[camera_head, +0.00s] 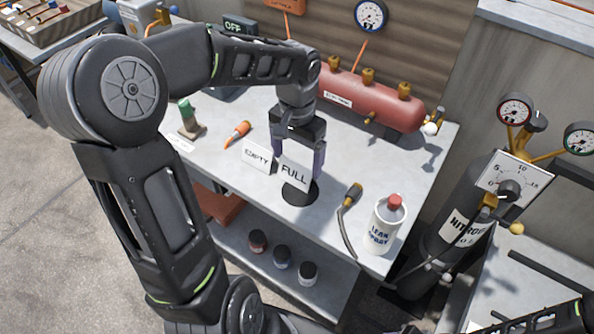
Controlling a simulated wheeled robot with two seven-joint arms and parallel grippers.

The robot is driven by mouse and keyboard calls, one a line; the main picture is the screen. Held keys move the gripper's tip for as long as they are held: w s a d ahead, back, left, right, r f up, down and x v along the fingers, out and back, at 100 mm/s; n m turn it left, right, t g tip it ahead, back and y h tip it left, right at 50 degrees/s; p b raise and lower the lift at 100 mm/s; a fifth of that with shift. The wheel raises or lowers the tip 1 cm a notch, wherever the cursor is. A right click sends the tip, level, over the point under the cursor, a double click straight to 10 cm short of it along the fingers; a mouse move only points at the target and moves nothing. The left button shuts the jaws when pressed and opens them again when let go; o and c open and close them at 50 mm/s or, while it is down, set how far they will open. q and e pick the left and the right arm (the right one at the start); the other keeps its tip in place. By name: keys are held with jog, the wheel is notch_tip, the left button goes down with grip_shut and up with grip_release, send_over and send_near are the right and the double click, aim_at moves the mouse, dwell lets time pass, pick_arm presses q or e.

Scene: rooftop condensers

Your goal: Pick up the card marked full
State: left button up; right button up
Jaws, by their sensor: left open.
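My left gripper (299,160) points down from above at the FULL card, fingers apart. One finger is seen on the right of the card; the other is partly hidden near the card's left side. Whether a finger touches the card I cannot tell. My right gripper is not seen; only a dark arm part shows at the bottom right.
An orange-tipped tool (236,134) and a green-topped item (189,119) are to the left. A red tank (375,101) runs along the back. A nitrogen cylinder (449,228) stands at right.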

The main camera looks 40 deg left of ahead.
pick_arm(q)
notch_tip(320, 180, down, 2)
jog(key=shift+f, duration=0.1)
jog(key=shift+c, duration=0.6)
jog(key=c, duration=0.9)
